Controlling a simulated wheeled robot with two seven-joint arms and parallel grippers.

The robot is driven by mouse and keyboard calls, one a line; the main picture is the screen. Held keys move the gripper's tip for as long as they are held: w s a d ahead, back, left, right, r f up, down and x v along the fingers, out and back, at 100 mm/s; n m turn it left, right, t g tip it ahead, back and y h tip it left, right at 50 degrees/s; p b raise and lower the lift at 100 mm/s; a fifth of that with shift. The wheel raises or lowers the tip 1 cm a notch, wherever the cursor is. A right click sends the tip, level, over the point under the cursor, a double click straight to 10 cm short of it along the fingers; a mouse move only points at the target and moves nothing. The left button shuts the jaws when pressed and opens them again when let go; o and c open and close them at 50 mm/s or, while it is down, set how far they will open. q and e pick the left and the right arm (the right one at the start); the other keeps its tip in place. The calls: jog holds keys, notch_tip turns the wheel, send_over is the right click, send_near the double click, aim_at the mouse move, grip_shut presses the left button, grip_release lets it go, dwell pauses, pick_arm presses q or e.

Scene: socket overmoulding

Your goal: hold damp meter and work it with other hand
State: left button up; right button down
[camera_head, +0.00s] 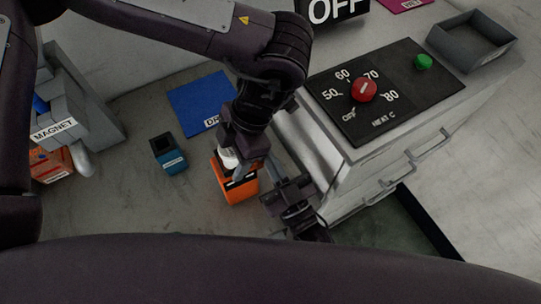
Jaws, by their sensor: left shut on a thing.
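An orange box-shaped device with a dark face (240,190), which I take to be the damp meter, is upright at the middle of the bench. My left gripper (241,170) comes down over its top and is shut on it; a small white round part shows beside the fingers. The fingers hide much of the device's top. A dark gripper (278,200), which looks like my right one, is just right of the device, close to the cabinet. Its jaw opening is not clear.
A heater cabinet (330,165) with a red dial (364,89) and green button (424,61) stands right. A grey tray (471,40) is behind.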

jog(key=shift+s+f, duration=0.1)
jog(key=shift+f, duration=0.7)
jog(key=shift+r, duration=0.1)
pick_arm(q)
jog(key=shift+a, duration=0.1)
pick_arm(e)
notch_tip(320, 180, up, 4)
jog(key=r+v, duration=0.1)
jog(key=v, duration=0.8)
jog(key=shift+s+d, duration=0.35)
jog(key=shift+r, duration=0.1)
pick_arm(q)
jog(key=o, duration=1)
jog(key=shift+o, duration=0.2)
